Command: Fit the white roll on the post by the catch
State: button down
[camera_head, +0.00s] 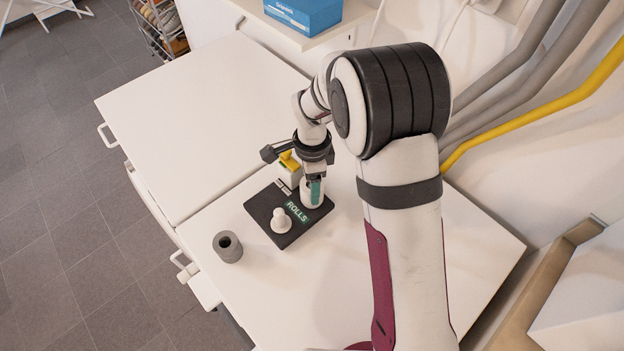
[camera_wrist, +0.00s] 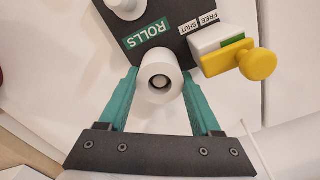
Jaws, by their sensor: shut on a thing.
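The white roll (camera_wrist: 160,80) stands between the green fingers of my gripper (camera_wrist: 160,86), which is shut on it. In the head view the roll (camera_head: 313,192) is upright at the right corner of the dark board (camera_head: 262,205). A pale round end, probably a post, shows inside the roll's hole in the wrist view; I cannot tell how far down the roll sits. The catch (camera_wrist: 225,48) is a white block with a yellow knob (camera_wrist: 257,64) and a green strip, close beside the roll. Its labels read FREE and SHUT; I cannot tell which it stands at.
A second white post with a rounded, wider base (camera_head: 281,220) stands on the board near the ROLLS label (camera_head: 297,212). A grey roll (camera_head: 228,246) stands on the white table (camera_head: 340,290) to the left of the board. The table around is mostly clear.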

jog(key=shift+f, duration=0.35)
grip_release()
notch_tip(320, 180, up, 16)
jog(key=shift+f, duration=0.1)
dwell(0.7)
jog(key=s+d+n+y, duration=0.1)
jog(key=s+d+n, duration=0.3)
jog(key=s, duration=0.9)
jog(key=s+d+n, duration=0.5)
jog(key=s, duration=0.7)
jog(key=shift+s+n+y, duration=0.3)
jog(key=shift+s+y, duration=0.1)
